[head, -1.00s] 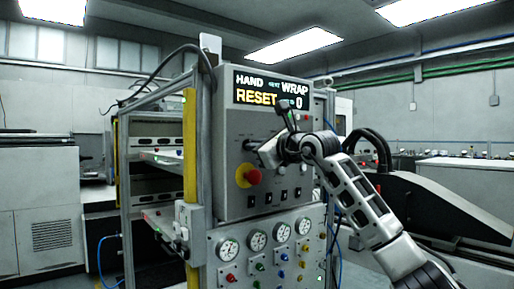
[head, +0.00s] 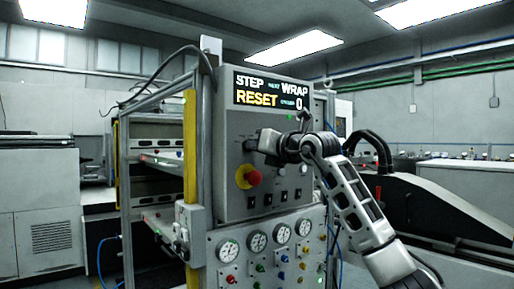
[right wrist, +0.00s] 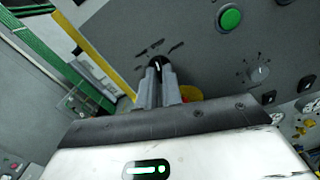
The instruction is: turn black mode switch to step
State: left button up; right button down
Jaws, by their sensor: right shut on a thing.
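The black mode switch (right wrist: 155,66) shows in the right wrist view as a dark round knob with a white pointer line, with short label marks around it. My right gripper (right wrist: 158,82) is shut on it, a fingertip on each side. In the head view the same gripper (head: 256,144) is at the upper left of the grey control panel (head: 228,185), and a dark edge of the switch (head: 247,145) shows at its tips. The display (head: 270,90) above reads STEP, WRAP and RESET. My left gripper is not in view.
A red emergency stop button (head: 253,177) on a yellow collar sits just below the gripper. A green button (right wrist: 230,18) and a grey selector knob (right wrist: 259,73) are on the same panel. Gauges and small coloured knobs fill the lower panel (head: 229,266).

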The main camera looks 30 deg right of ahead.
jog(key=shift+f+m, duration=0.1)
jog(key=shift+m, duration=0.4)
jog(key=c, duration=1.6)
grip_release()
jog(key=shift+o, duration=0.2)
jog(key=shift+s, duration=0.1)
pick_arm(q)
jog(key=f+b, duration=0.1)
jog(key=b, duration=0.3)
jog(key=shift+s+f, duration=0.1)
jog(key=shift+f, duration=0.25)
pick_arm(e)
jog(key=s+d, duration=0.1)
jog(key=s, duration=1.4)
jog(key=shift+s, duration=0.35)
jog(key=shift+d, duration=0.1)
